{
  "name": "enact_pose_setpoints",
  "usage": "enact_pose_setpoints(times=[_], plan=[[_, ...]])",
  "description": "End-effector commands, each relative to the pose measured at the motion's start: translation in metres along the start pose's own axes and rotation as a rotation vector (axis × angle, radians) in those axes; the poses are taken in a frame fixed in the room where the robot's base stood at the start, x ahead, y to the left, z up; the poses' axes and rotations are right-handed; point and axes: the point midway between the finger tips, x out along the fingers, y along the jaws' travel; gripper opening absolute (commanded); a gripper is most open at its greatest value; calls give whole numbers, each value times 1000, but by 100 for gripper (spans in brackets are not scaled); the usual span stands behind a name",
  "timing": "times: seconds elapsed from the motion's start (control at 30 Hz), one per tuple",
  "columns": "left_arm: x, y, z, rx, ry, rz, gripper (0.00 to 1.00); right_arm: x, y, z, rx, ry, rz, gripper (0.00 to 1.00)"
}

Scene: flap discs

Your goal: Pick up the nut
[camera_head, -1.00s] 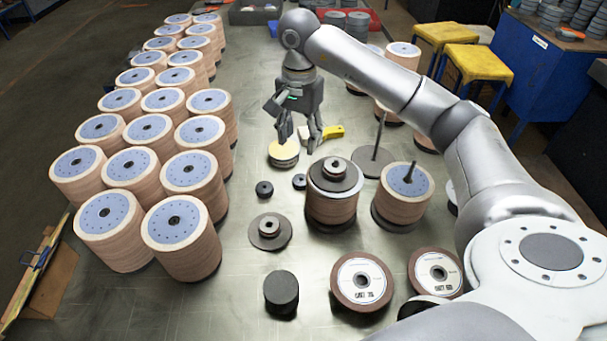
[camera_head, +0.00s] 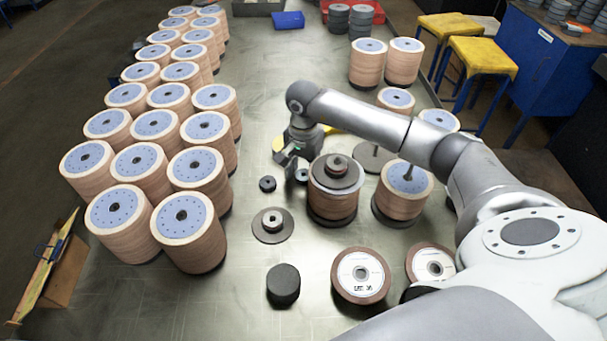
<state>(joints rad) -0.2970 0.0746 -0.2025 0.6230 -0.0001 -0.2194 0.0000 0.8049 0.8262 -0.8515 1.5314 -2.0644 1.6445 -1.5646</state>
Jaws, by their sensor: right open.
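Two small dark round pieces that look like nuts lie on the metal table. One nut (camera_head: 267,184) sits in the open, left of my right gripper. The other nut (camera_head: 303,176) is at the fingertips of my right gripper and is partly hidden by them. My right gripper (camera_head: 291,172) points down and is open, with its fingers close above the table. Whether a finger touches the nearer nut, I cannot tell. My left gripper is not in view.
A disc stack with a dark flange on top (camera_head: 333,200) stands just right of the gripper. A flat flange (camera_head: 272,225) and a black cylinder (camera_head: 283,284) lie nearer. Rows of disc stacks (camera_head: 187,225) fill the left. Bare table lies between.

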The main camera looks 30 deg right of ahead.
Motion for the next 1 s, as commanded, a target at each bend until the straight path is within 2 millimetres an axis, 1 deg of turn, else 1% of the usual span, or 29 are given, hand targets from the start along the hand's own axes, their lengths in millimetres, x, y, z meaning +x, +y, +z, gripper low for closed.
enact_pose_setpoints(times=[0.17,0.2,0.43,0.47,0.5,0.8,0.87,1.0], plan=[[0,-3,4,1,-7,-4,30,1,0,0,0,1,-1,51],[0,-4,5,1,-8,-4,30,1,0,0,0,1,-1,50],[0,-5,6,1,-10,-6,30,0,0,0,0,1,-1,21],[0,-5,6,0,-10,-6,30,0,0,0,0,1,-1,17],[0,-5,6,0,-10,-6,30,0,0,0,0,1,-1,15],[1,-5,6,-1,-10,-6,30,-3,-1,-1,0,1,-2,15],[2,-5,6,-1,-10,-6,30,-6,-1,-1,0,1,-4,15],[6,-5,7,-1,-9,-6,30,-21,-1,-1,-1,3,-5,15]])
